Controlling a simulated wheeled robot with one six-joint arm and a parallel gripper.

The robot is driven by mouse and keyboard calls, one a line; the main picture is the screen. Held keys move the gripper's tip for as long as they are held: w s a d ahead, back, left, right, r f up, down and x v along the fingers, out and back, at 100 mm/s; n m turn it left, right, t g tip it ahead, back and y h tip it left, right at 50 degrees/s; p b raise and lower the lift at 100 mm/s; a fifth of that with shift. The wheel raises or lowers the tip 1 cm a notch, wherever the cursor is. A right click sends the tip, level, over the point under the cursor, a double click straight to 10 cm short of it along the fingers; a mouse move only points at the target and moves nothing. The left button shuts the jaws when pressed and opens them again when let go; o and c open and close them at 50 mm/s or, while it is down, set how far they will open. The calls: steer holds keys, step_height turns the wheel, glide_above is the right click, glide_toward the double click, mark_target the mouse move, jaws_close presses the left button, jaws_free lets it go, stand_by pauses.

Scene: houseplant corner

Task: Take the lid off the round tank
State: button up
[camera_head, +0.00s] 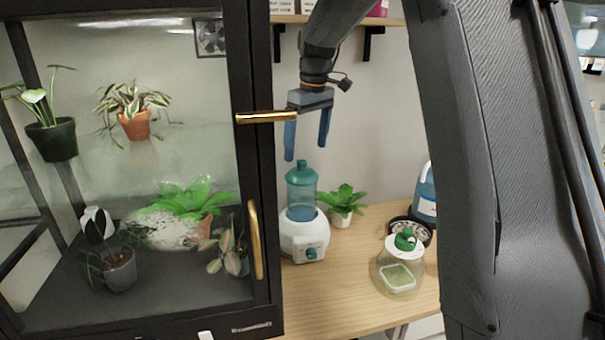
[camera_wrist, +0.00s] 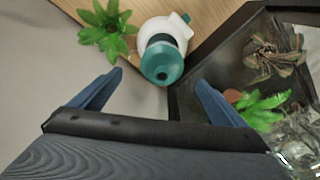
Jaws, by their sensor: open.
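A round clear glass tank (camera_head: 385,279) stands on the wooden table, with a pale container visible through its wall. Its white lid (camera_head: 393,246) is on top and has a green knob (camera_head: 405,240). My gripper (camera_head: 306,153) is open and empty, pointing down, up and to the left of this tank. It is above a white humidifier (camera_head: 303,235) with a teal-capped blue bottle (camera_head: 301,177). In the wrist view the teal cap (camera_wrist: 162,63) shows between the open fingers (camera_wrist: 160,80). The glass tank is not in the wrist view.
A black-framed glass cabinet (camera_head: 265,140) with gold handles and several plants stands at left, close to my gripper. A small green plant (camera_head: 343,200), a dark round tray (camera_head: 420,226) and a blue jug (camera_head: 426,195) are on the table (camera_head: 345,265). The table front is clear.

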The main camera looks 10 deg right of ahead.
mark_target(302, 161)
steer(key=f, duration=0.2)
steer(key=f+p, duration=0.1)
steer(key=f, duration=0.1)
steer(key=w+a+f+p, duration=0.1)
steer(key=f, duration=0.2)
steer(key=shift+a+f, duration=0.1)
steer(key=c, duration=1.1)
